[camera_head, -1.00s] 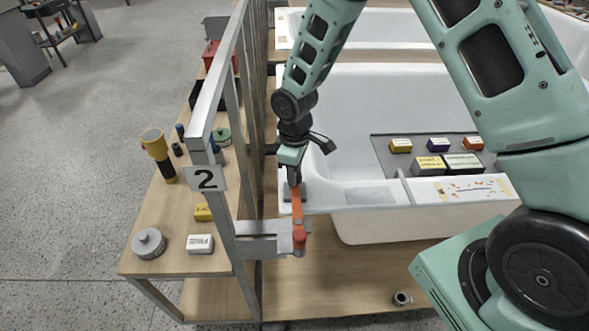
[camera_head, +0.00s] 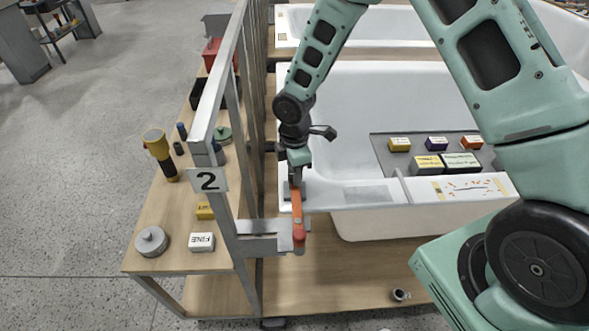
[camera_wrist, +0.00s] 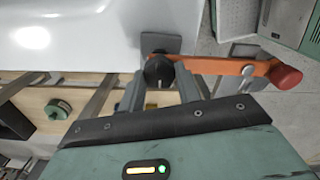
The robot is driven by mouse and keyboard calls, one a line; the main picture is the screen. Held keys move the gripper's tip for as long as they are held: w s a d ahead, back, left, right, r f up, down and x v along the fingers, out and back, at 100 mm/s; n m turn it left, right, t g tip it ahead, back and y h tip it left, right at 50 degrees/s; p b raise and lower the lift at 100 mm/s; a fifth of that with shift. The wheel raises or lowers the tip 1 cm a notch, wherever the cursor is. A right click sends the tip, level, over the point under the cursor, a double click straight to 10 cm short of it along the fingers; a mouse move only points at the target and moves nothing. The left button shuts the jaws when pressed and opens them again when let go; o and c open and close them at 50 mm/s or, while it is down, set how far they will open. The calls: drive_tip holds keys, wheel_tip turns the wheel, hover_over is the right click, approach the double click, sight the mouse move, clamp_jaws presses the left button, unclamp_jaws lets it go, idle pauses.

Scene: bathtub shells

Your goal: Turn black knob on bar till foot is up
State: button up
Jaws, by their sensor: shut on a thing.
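The orange bar (camera_head: 298,213) reaches from a grey bracket (camera_head: 262,244) on the rack to the near left corner of the white bathtub (camera_head: 345,165). Its outer end is a red cap (camera_wrist: 286,76). The black knob (camera_wrist: 158,69) stands at the tub end of the bar. My gripper (camera_wrist: 161,82) is shut on the knob, a finger on each side; in the head view my gripper (camera_head: 295,183) points down there. A grey square pad (camera_wrist: 161,42), seemingly the foot, shows beside the knob against the tub rim. Whether it touches the rim I cannot tell.
A metal rail frame with a "2" sign (camera_head: 207,180) stands close left of my gripper. Small boxes lie on a grey mat (camera_head: 379,143) in the tub.

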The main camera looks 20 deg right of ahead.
idle(0.4)
drive_tip(key=o, duration=1)
wheel_tip(320, 180, up, 18)
drive_tip(key=shift+f+b, duration=0.25)
drive_tip(key=shift+b, duration=0.3)
drive_tip(key=s+a+r+m, duration=0.1)
drive_tip(key=s+a+m, duration=0.1)
drive_tip(key=s, duration=0.7)
drive_tip(key=s+a+r+m, duration=0.1)
drive_tip(key=s+m, duration=0.3)
drive_tip(key=s, duration=0.5)
drive_tip(key=s+a+r+m, duration=0.2)
drive_tip(key=s+a+m, duration=0.1)
drive_tip(key=s, duration=0.6)
drive_tip(key=shift+m+y, duration=0.3)
drive_tip(key=shift+m, duration=0.1)
